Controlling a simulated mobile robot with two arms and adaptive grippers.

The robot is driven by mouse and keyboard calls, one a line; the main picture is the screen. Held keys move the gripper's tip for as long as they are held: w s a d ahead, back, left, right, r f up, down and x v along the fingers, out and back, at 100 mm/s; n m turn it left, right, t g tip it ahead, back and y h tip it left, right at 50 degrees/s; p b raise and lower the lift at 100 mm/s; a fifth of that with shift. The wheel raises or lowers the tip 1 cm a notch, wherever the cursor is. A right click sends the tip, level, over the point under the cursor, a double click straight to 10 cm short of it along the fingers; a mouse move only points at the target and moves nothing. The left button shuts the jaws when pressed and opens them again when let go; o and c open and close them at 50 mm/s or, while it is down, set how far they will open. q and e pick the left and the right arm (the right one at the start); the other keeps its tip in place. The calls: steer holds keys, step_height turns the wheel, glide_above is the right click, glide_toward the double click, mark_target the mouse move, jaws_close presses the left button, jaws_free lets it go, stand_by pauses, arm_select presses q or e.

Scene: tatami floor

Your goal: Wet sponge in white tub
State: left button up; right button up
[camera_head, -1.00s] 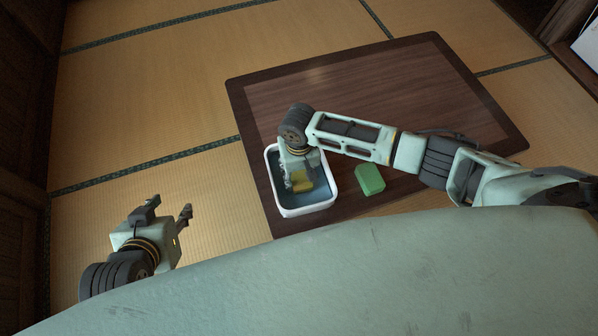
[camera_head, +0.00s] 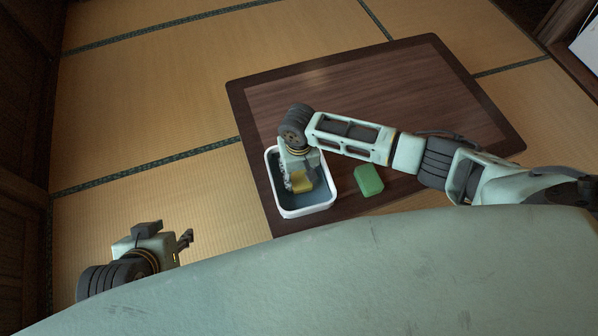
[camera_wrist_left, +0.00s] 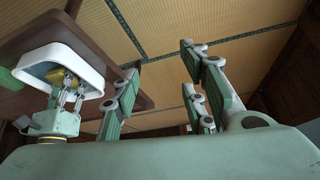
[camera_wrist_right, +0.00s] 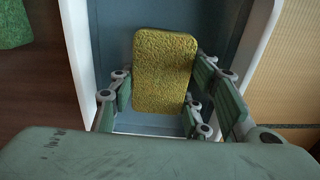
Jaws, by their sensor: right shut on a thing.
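The white tub (camera_head: 307,210) stands on the dark low table and holds bluish water. The yellow sponge (camera_head: 302,183) is in the tub; it also shows in the right wrist view (camera_wrist_right: 165,70) between the fingers. My right gripper (camera_wrist_right: 163,105) is shut on the sponge inside the tub, and in the head view its hand covers part of it. My left gripper (camera_head: 172,232) is open and empty above the tatami, left of the table. Its spread fingers also show in the left wrist view (camera_wrist_left: 165,85).
A green block (camera_head: 369,180) lies on the table (camera_head: 370,95) just right of the tub, below my right forearm. The table's far part is clear. Tatami floor (camera_head: 150,100) lies open to the left.

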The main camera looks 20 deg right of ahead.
mark_target(299, 173)
arm_select(q)
steer(key=shift+s+a+g+p, duration=0.8)
steer(key=shift+s+g, duration=0.5)
steer(key=shift+s, duration=1.4)
arm_select(e)
steer(key=shift+r, duration=0.7)
steer(key=shift+r+p, duration=0.65)
steer(key=shift+p, duration=0.15)
steer(key=shift+r+p, duration=0.5)
steer(key=shift+p, duration=0.1)
steer(key=shift+r, duration=0.2)
steer(key=shift+r+p, duration=0.5)
steer(key=shift+p, duration=0.35)
arm_select(q)
step_height(299, 173, down, 17)
steer(key=g+p, duration=0.1)
steer(key=shift+d+y, duration=0.2)
steer(key=shift+y, duration=0.1)
arm_select(e)
steer(key=shift+r, duration=0.4)
arm_select(q)
steer(key=shift+r, duration=0.1)
arm_select(e)
steer(key=shift+r, duration=0.15)
